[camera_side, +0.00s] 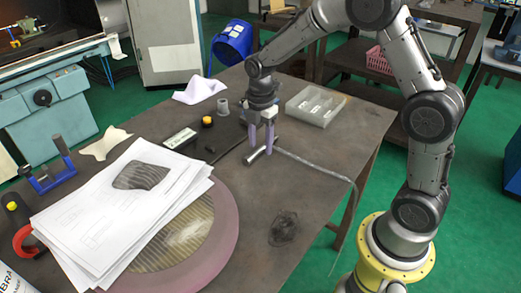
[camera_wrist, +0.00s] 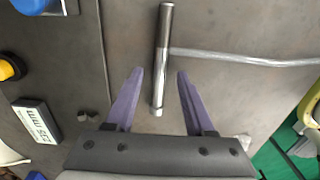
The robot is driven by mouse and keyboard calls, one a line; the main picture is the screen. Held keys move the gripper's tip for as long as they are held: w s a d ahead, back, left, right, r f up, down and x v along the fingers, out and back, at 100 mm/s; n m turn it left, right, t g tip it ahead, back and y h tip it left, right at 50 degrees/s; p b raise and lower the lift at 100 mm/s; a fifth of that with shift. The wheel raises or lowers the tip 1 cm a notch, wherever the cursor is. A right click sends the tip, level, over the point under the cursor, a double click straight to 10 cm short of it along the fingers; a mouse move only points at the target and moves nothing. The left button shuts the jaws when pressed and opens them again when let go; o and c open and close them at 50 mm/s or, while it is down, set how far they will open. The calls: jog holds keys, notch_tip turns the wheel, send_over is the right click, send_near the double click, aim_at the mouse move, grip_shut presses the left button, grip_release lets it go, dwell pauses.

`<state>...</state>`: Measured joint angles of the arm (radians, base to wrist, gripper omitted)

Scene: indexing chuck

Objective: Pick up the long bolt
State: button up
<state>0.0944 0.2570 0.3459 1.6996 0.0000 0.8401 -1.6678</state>
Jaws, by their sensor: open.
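The long bolt (camera_wrist: 161,60) is a slim metal rod with a dark upper part and a bright lower end. It lies on the grey table in the wrist view, with its lower end between my fingers. In the side view the bolt (camera_side: 255,156) lies at the foot of my fingers. My gripper (camera_wrist: 160,72) has purple fingers spread apart, one on each side of the bolt, with gaps and nothing held. In the side view my gripper (camera_side: 261,150) points down just over the bolt; I cannot tell its exact height.
A grey cable (camera_side: 315,164) runs right from beside the bolt over the table edge. A pale tray (camera_side: 318,105) stands behind right. A small display box (camera_side: 179,138), a yellow-topped knob (camera_side: 207,121) and papers (camera_side: 130,205) on a round disc are to the left.

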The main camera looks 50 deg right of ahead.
jog(key=shift+f, duration=0.4)
grip_shut()
dwell(1.2)
